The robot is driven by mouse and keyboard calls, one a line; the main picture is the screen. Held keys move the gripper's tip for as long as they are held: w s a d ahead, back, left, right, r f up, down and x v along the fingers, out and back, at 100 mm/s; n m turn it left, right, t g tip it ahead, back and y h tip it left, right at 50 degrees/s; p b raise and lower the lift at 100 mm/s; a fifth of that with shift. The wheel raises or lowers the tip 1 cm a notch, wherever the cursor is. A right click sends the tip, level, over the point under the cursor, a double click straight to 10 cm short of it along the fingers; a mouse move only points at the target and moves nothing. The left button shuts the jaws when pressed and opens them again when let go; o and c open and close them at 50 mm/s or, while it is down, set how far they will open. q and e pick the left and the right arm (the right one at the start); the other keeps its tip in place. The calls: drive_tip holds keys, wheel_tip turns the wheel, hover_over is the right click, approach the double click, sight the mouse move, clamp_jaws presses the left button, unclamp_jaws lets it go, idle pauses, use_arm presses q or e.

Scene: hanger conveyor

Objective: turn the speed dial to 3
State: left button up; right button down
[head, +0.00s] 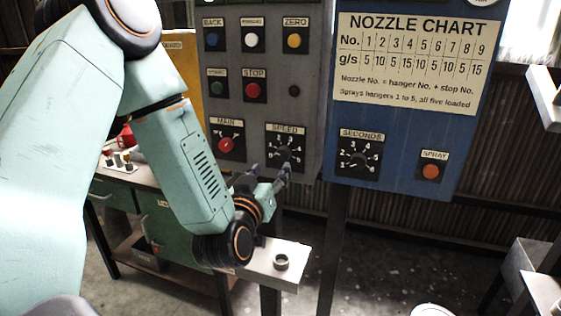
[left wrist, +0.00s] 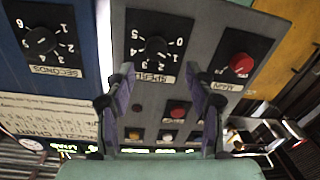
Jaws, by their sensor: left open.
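The speed dial (head: 284,152) is a black knob on a black square plate with white numbers, low on the grey panel (head: 312,100). It shows upside down in the left wrist view (left wrist: 155,46), ahead of the fingers. I cannot tell which number its pointer marks. My left gripper (head: 267,176) is open and empty, just below and in front of the dial in the head view. In the left wrist view its two fingers (left wrist: 162,80) stand apart, one to each side of the dial's column, with no visible contact. My right gripper is not in view.
The red main knob (head: 226,145) is left of the dial. Several buttons, including the red stop button (head: 253,90), are above. A blue panel on the right carries the seconds dial (head: 358,159) and spray button (head: 431,172). A pale ledge (head: 285,262) sits below my arm.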

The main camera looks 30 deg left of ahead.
sight(282, 156)
use_arm(q)
drive_tip(key=x, duration=0.2)
drive_tip(key=d+x, duration=0.1)
drive_tip(key=x, duration=0.2)
drive_tip(key=shift+w+r, duration=0.15)
drive_tip(key=shift+w+a, duration=0.15)
drive_tip(key=shift+w, duration=0.15)
drive_tip(key=shift+w+a, duration=0.15)
drive_tip(key=shift+a, duration=0.35)
drive_tip(key=shift+d, duration=0.45)
drive_tip(key=shift+c, duration=1.2)
drive_tip(key=shift+a, duration=0.3)
drive_tip(key=c, duration=0.5)
drive_tip(key=shift+d, duration=0.15)
drive_tip(key=shift+c, duration=1.4)
clamp_jaws()
